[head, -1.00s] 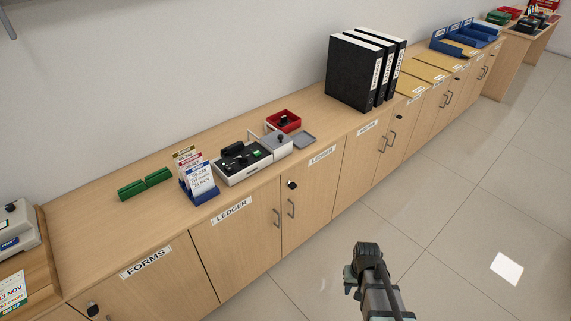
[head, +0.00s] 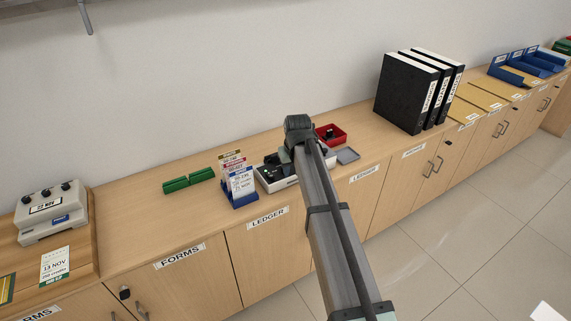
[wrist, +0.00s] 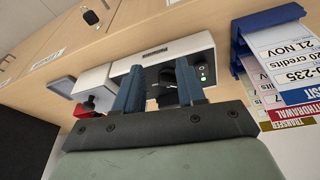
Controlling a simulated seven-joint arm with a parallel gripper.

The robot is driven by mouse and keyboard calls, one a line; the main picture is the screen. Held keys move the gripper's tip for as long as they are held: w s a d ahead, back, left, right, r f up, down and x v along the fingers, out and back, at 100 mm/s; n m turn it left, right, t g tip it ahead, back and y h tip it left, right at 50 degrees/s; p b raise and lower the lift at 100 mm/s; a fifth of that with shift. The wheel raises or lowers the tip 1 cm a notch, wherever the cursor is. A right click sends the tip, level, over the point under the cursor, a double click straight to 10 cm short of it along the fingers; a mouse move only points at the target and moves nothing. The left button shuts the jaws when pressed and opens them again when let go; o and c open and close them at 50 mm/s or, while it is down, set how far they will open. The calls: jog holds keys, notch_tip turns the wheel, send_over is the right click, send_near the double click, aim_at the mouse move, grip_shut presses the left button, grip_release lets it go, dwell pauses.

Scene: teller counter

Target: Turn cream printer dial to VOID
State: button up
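The cream printer (head: 285,182) stands on the counter, mostly hidden behind my arm in the head view. In the wrist view the printer (wrist: 197,43) shows a black panel with a small green light and white marks too small to read. A dark knob-like part (wrist: 167,90) shows between my fingers; I cannot tell which way it points or whether a finger touches it. My gripper (wrist: 160,72) is open, its two blue fingers apart over the printer. In the head view the fingers are hidden behind my wrist.
A blue card holder (head: 240,195) stands close to the printer's left. A red tray (head: 331,134) and a grey pad (head: 347,155) lie to its right.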

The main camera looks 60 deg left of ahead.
jog(key=w+a+r+n+h, duration=0.1)
jog(key=w+a+r+n, duration=0.1)
jog(key=a+r+n, duration=0.6)
jog(key=f+n, duration=0.1)
jog(key=f, duration=0.3)
jog(key=f+n+h, duration=0.1)
jog(key=f, duration=0.3)
jog(key=f+n+g, duration=0.1)
jog(key=f+n, duration=0.1)
jog(key=f, duration=0.2)
jog(key=shift+s+d+h, duration=0.25)
jog(key=shift+h, duration=0.15)
grip_shut()
